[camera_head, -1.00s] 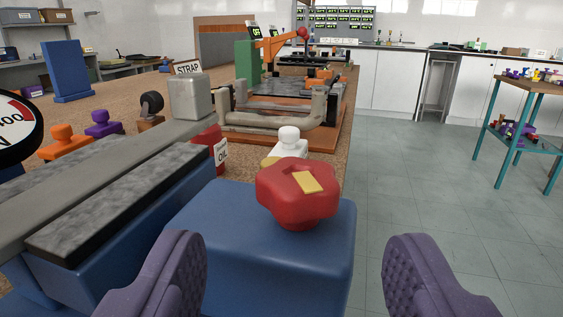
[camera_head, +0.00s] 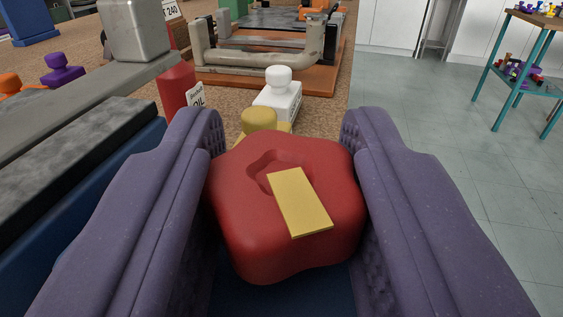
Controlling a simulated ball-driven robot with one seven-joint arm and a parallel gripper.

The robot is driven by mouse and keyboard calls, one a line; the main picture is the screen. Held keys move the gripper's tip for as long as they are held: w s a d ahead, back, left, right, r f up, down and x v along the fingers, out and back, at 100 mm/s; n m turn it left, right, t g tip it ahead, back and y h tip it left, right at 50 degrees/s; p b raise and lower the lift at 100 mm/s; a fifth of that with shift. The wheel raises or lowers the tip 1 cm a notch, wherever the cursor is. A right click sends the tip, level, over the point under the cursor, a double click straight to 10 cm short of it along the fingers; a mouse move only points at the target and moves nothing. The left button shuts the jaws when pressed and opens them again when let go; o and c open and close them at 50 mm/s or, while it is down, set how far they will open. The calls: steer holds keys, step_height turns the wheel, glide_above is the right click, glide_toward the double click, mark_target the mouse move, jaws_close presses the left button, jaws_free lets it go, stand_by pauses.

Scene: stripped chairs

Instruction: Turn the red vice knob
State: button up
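The red vice knob (camera_head: 240,200) is large, lobed and rounded, with a shallow recess and a yellow marker strip (camera_head: 300,203) on top. The strip slants from upper left to lower right. The knob sits between the two purple fingers of my gripper (camera_head: 283,190) in the head view. A finger lies along its left and right sides, and both appear to touch it. The gripper looks shut on the knob. The fingers partly hide the blue vice body below. The vice's grey jaw bar (camera_head: 70,100) and dark jaw face (camera_head: 75,150) show at left.
A white bottle (camera_head: 279,98) and a yellow knob-like piece (camera_head: 259,119) stand just beyond the red knob. A red oil can (camera_head: 176,88) is beside the jaw. Grey clamps (camera_head: 265,64) lie further back on the bench. Open floor (camera_head: 440,120) is at right.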

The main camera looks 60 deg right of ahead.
steer(key=shift+r+n+t+y+b, duration=0.1)
steer(key=shift+n+t+y+b, duration=0.2)
steer(key=shift+t+y, duration=0.15)
